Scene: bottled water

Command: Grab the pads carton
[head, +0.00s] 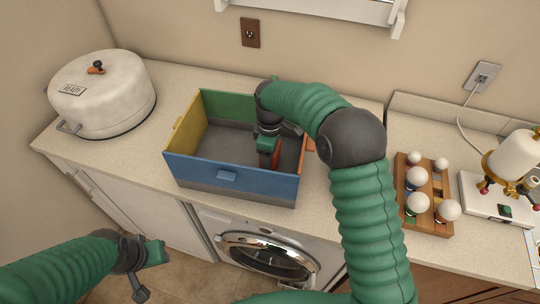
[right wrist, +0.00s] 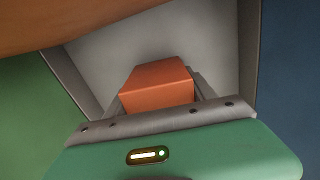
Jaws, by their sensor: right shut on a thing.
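An orange carton (right wrist: 157,84), which I take to be the pads carton, sits between the fingers of my right gripper in the right wrist view. In the head view my right gripper (head: 269,158) reaches down into the multicoloured open box and is shut on the carton, of which only a small orange part (head: 276,154) shows. The carton's lower part is hidden, and I cannot tell whether it touches the box floor. My left gripper (head: 150,268) hangs at the lower left, in front of the counter, open and empty.
The box (head: 235,181) has blue, yellow, green and orange walls. A white pot (head: 102,95) stands at the left of the counter (head: 345,215). A wooden rack (head: 431,183) with several white balls and a white device (head: 500,208) stand at the right. A washing machine (head: 265,254) is below.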

